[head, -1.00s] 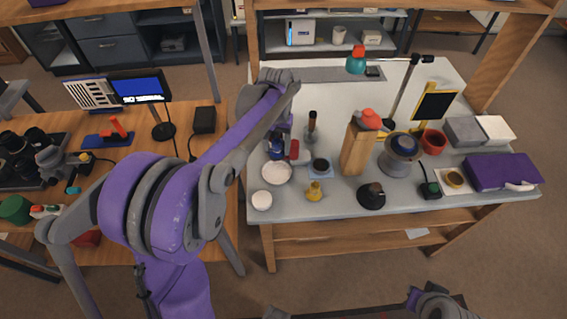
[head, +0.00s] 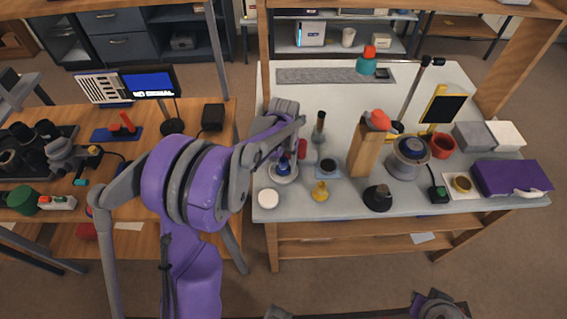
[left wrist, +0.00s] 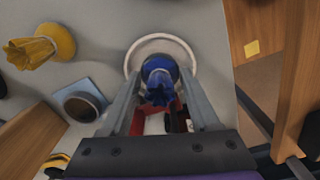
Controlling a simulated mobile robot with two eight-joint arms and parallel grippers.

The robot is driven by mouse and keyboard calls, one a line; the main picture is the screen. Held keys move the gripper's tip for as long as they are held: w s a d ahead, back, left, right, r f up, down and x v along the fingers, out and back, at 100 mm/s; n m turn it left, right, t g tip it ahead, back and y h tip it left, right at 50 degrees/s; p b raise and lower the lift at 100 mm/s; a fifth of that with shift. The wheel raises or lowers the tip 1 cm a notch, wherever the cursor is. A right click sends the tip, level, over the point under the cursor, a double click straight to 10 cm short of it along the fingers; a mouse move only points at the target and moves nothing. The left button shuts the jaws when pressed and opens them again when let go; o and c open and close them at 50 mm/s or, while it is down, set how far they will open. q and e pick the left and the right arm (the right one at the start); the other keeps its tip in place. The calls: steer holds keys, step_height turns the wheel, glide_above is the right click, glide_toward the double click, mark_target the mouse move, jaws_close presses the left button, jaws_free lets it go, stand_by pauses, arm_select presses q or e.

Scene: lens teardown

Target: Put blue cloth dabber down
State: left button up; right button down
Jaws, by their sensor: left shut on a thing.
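The blue cloth dabber (head: 284,167) is at the white round dish (head: 283,177) near the left end of the light worktable. In the left wrist view the blue dabber (left wrist: 159,80) is between the fingers of my left gripper (left wrist: 162,90), over the white dish (left wrist: 134,62). My left gripper (head: 287,153) is shut on the dabber. I cannot tell whether the dabber's base touches the dish. My right gripper's fingers are not in view; only a part of that arm shows at the bottom right of the head view.
A white lid-like disc (head: 268,199), a yellow dabber-shaped piece (head: 320,191) and a dark ring on a blue pad (head: 327,167) stand close by. A tall wooden block (head: 363,153) is to the right. The table's left edge (head: 253,203) is close.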

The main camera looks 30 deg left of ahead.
arm_select(q)
steer(key=shift+f, duration=0.2)
steer(key=o, duration=1.3)
steer(key=shift+r, duration=0.1)
